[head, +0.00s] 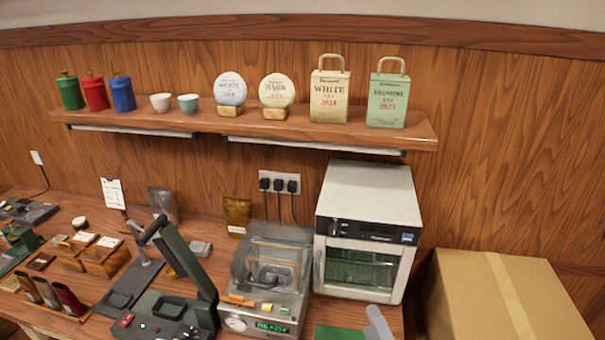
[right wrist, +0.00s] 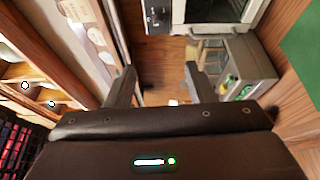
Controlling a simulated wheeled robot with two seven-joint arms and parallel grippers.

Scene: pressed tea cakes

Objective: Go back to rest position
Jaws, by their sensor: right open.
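My right gripper (head: 376,326) shows only as a light grey tip at the bottom edge of the head view, over the bench near the green mat (head: 335,332). In the right wrist view its two dark fingers (right wrist: 162,84) stand wide apart with nothing between them. The rest of the right arm is hidden below the head view's edge. My left gripper is not in the head view.
A lever press (head: 190,280), a sealing machine with a green display (head: 265,290) and a white oven (head: 370,230) stand on the bench. A cardboard box (head: 500,295) is at right. A wall shelf (head: 320,130) holds tea cakes, bags, cups and canisters.

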